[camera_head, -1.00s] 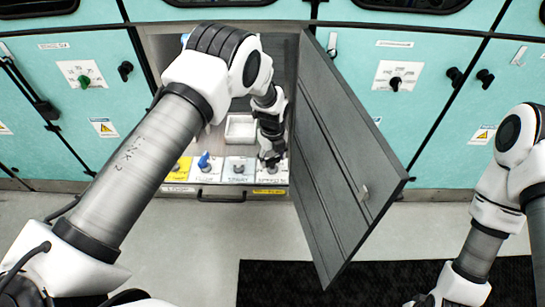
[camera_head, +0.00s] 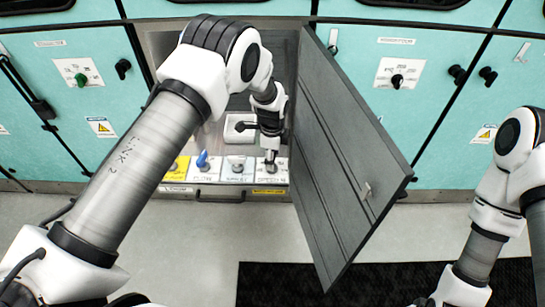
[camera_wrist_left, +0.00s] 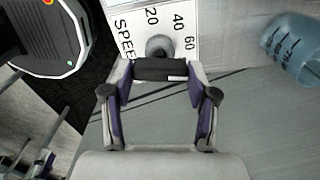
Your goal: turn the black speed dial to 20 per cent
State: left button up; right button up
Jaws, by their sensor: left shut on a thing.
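The black speed dial (camera_wrist_left: 162,69) shows as a dark bar between my left fingertips in the left wrist view. Its round grey base (camera_wrist_left: 159,46) sits on a white scale plate (camera_wrist_left: 125,18) marked SPEED, with 20, 40 and 60 readable. My left gripper (camera_head: 270,166) is shut on the dial at the right end of the control row; it also shows in the left wrist view (camera_wrist_left: 162,77). The fingers hide most of the dial in the head view. I cannot tell which number the dial points at. My right arm is at the right edge, its gripper out of view.
The open grey door (camera_head: 345,150) stands just right of my left arm. Left of the dial are a grey knob (camera_head: 237,165), a blue knob (camera_head: 202,160) and a yellow plate (camera_head: 176,172).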

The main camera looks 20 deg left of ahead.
pick_arm(q)
jog(key=n, duration=0.3)
jog(key=n+b, duration=0.1)
jog(key=n, duration=0.1)
jog(key=shift+s+f+n, duration=0.2)
jog(key=shift+f+n, duration=0.1)
jog(key=n+b, duration=0.1)
jog(key=n, duration=0.3)
jog(key=shift+n, duration=0.3)
jog(key=n, duration=0.5)
jog(key=shift+b, duration=0.4)
jog(key=n, duration=0.5)
jog(key=shift+b, duration=0.3)
jog(key=shift+n, duration=0.3)
jog(key=o, duration=1.2)
jog(key=shift+r, duration=0.1)
jog(key=shift+c, duration=0.2)
jog(key=shift+w, duration=0.1)
jog(key=shift+r, duration=0.1)
